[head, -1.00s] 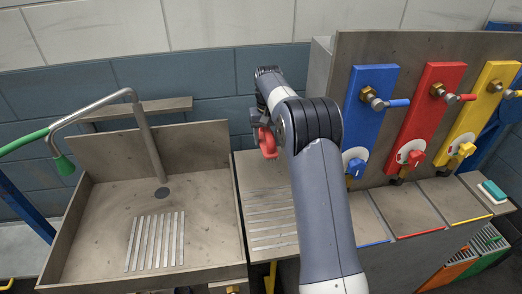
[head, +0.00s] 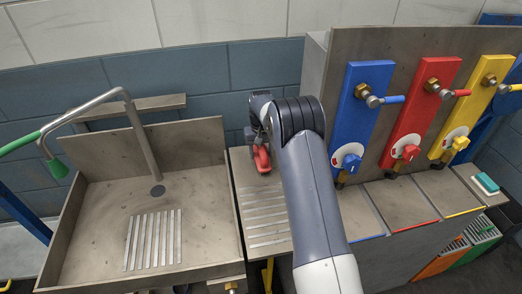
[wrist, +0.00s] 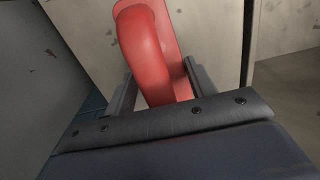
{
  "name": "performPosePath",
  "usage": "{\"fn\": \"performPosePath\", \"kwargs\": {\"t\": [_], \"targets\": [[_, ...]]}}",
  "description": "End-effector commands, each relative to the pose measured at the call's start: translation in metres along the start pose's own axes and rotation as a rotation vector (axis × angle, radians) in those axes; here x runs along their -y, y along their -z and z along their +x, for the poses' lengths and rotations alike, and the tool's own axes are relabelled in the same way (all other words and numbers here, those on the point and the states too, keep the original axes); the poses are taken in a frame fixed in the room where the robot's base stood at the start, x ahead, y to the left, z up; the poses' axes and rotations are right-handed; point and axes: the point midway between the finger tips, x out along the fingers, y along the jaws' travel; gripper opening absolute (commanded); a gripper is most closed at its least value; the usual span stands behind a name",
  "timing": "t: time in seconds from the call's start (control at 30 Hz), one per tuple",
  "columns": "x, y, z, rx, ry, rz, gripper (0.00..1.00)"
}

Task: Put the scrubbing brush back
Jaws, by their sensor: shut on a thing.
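A red brush-like thing (head: 262,159), which I take for the scrubbing brush, is in my gripper (head: 257,146) over the back of the ribbed draining board (head: 260,215). In the wrist view, its rounded red handle (wrist: 145,45) is between the two dark fingers of my gripper (wrist: 160,83), which are shut on it. Its bristles are not visible. I cannot tell whether its underside touches the board. My arm hides part of the board's right side.
A metal sink (head: 190,225) with a bent tap (head: 140,135) is at left. Blue (head: 358,120), red (head: 421,110) and yellow (head: 470,110) valve panels stand at right. A teal-and-white block (head: 486,183) lies at far right. Slatted bins (head: 478,232) stand lower right.

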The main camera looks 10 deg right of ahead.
Motion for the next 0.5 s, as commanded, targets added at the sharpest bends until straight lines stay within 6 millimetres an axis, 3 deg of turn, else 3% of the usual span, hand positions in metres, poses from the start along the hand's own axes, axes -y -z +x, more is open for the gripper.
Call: {"fn": "performPosePath", "kwargs": {"t": [0.23, 0.27, 0.5], "targets": [[0.0000, 0.0002, 0.0030, -0.001, 0.000, 0.000, 0.31], [0.0000, 0.0001, 0.0019, -0.001, 0.000, 0.000, 0.55], [0.0000, 0.0001, 0.0015, 0.000, 0.000, 0.000, 0.75]]}}
